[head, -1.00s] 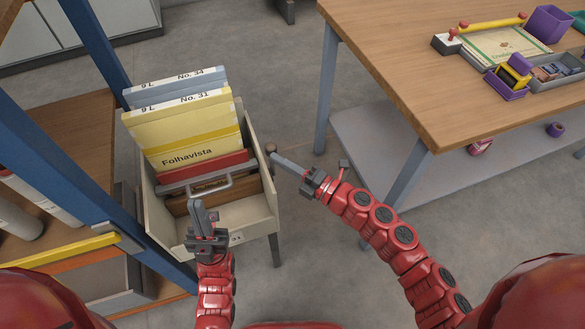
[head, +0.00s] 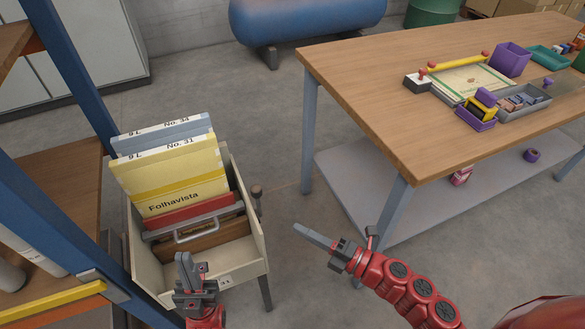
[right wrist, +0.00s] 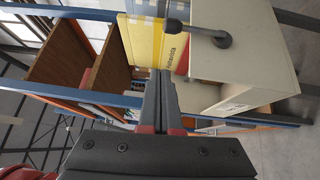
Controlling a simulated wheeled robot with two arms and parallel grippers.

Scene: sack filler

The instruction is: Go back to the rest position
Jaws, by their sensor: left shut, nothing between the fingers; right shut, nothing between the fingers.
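My left gripper (head: 186,268) is shut and empty in the head view, at the near front edge of the open drawer box (head: 258,243). My right gripper (head: 312,235) is shut and empty, above the floor to the right of the box and apart from it. In the right wrist view its closed fingers (right wrist: 160,95) point at the box and shelf rack. The box holds a yellow "Folhavista" sack pack (head: 170,170), a grey-blue pack (head: 160,133) behind it, and a red one (head: 185,213) in front.
A wooden table (head: 350,75) with stamps, trays and a purple bin (head: 511,59) stands at the right. A blue-posted rack (head: 70,75) stands at the left. A blue tank (head: 300,18) lies at the back. Floor between box and table is clear.

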